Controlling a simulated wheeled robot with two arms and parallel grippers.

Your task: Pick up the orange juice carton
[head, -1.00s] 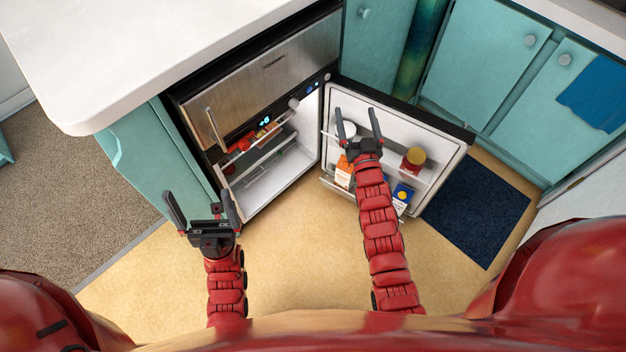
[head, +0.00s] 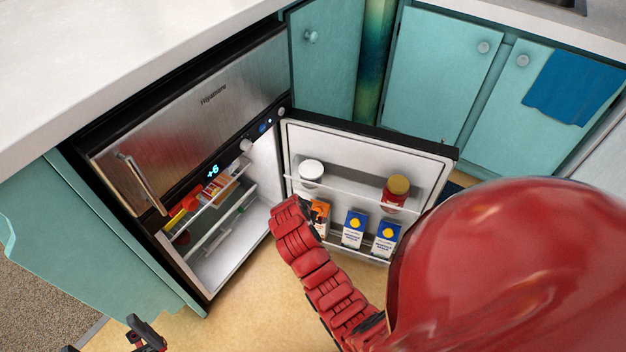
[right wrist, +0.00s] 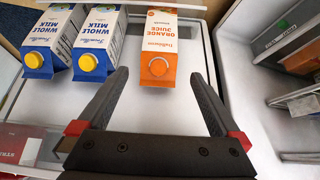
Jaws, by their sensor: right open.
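The orange juice carton (head: 320,214), orange and white, stands in the lower door shelf of the open fridge. My right arm partly covers it in the head view. In the right wrist view the carton (right wrist: 158,50) shows its orange top and round cap between the fingertips of my right gripper (right wrist: 160,76). That gripper is open and empty; its fingers point toward the carton, and I cannot tell the remaining gap. In the head view the right gripper is hidden behind its own arm. My left gripper (head: 103,336) is partly cut off at the bottom left, its fingers apart and empty.
Two blue and white milk cartons (head: 355,230) (head: 387,236) stand right of the juice on the same shelf. The fridge door (head: 365,146) stands wide open beside the fridge interior (head: 232,250).

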